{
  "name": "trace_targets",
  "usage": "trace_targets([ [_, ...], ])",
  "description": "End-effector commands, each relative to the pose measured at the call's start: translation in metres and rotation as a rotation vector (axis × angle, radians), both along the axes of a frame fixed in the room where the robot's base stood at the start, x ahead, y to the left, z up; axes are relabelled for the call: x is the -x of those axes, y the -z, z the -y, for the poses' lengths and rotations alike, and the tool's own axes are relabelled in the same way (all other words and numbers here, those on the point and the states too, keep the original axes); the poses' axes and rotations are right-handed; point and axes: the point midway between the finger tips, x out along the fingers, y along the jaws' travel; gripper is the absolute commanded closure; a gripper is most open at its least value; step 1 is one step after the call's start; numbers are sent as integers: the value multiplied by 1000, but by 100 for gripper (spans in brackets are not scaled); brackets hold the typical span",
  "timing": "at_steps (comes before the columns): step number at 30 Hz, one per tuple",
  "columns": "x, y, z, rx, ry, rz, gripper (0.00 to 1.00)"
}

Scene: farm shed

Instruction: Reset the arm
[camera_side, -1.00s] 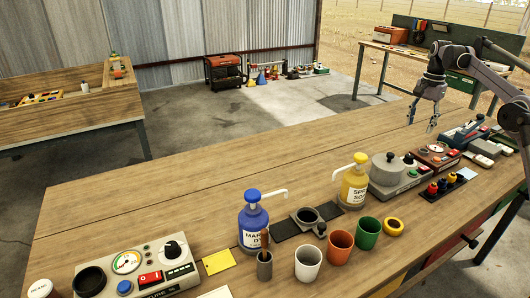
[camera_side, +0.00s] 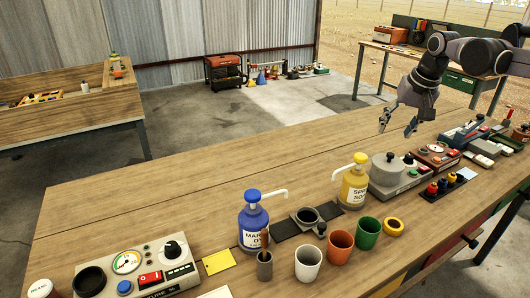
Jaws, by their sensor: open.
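My gripper (camera_side: 397,125) is at the upper right in the side view, above the far part of the long wooden workbench (camera_side: 150,200). Its two fingers point down and are apart, with nothing between them. The arm reaches in from the right edge. The gripper is apart from the grey device with a round knob (camera_side: 389,169) in front of it.
On the bench stand a blue pump bottle (camera_side: 253,222), a yellow pump bottle (camera_side: 354,183), white (camera_side: 308,264), orange (camera_side: 340,247) and green (camera_side: 367,234) cups, and a gauge box (camera_side: 137,268). Several devices line the right side. The bench's back left is clear.

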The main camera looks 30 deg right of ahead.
Motion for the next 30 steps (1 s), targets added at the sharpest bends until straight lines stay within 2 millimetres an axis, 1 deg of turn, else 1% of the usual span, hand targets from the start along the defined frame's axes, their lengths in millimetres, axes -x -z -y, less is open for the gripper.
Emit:
trace_targets([
  [1,12,3,-15,14,-48,16,45],
  [6,48,17,-53,64,-205,78,45],
  [11,83,38,-84,114,-351,138,45],
  [15,112,61,-106,159,-471,190,45],
  [18,129,77,-117,185,-540,221,45],
  [22,142,92,-126,209,-599,249,45],
  [25,147,98,-129,218,-620,258,45],
  [30,148,99,-130,221,-627,262,45],
])
